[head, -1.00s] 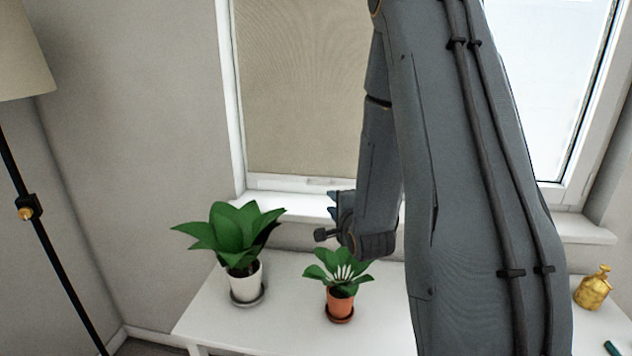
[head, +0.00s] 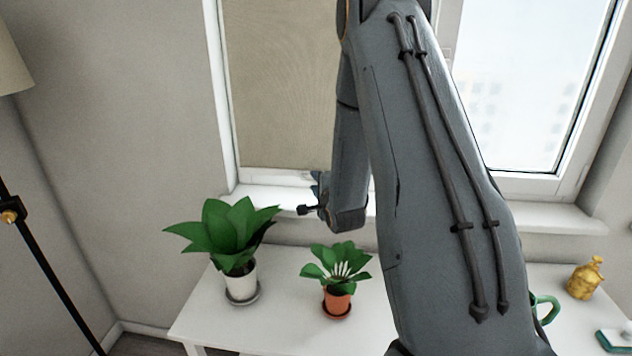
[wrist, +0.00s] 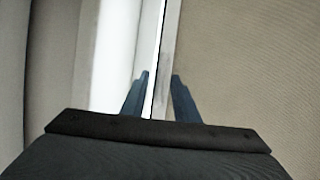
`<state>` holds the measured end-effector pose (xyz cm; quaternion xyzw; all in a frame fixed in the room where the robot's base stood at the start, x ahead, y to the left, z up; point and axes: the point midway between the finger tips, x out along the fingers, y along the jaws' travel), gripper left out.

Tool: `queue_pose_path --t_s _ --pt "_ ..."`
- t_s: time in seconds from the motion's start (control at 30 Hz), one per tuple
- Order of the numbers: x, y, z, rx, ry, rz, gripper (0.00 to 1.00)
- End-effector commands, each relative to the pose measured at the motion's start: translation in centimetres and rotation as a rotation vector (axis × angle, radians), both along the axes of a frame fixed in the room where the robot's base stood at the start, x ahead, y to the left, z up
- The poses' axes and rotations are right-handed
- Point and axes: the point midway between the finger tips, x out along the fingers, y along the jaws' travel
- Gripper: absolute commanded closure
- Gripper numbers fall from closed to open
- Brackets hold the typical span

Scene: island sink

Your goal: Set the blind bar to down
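The beige blind (head: 280,80) covers the left window pane almost down to the sill. Its pale bottom bar (head: 262,173) lies low, just above the bottom of the frame. In the wrist view the bar (wrist: 170,50) runs upright in the picture, in line with the gap between my two blue-grey fingers. My gripper (head: 316,184) is at the right part of the bar, partly hidden by my own arm. In the wrist view my gripper (wrist: 160,76) has its fingers apart, one on each side of the bar. Contact with the bar is not clear.
A white table (head: 200,315) stands below the sill (head: 540,212). A large plant in a white pot (head: 240,282) and a small plant in a terracotta pot (head: 337,302) stand below my gripper. A gold bottle (head: 585,280) and green mug (head: 545,310) are at the right.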

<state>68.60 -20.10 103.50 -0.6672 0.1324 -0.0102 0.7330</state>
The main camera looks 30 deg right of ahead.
Motion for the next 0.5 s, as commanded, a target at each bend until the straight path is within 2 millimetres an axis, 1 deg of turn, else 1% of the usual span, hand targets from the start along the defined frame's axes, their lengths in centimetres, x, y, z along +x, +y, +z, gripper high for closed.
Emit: queue_pose_path --t_s 0.2,0.27,0.3,0.37,0.4,0.5 --pt "0.09 0.1 -0.02 0.0 0.0 0.001 0.72" --pt "0.09 0.11 -0.02 0.0 0.0 0.002 0.81" --pt "0.09 0.11 -0.01 0.0 0.0 0.002 0.88" --pt "0.09 0.13 -0.01 0.0 0.0 0.002 0.98" --pt "0.09 0.13 -0.01 0.0 0.0 0.002 1.0" --pt "0.09 0.14 -0.01 0.0 0.0 0.002 1.0"
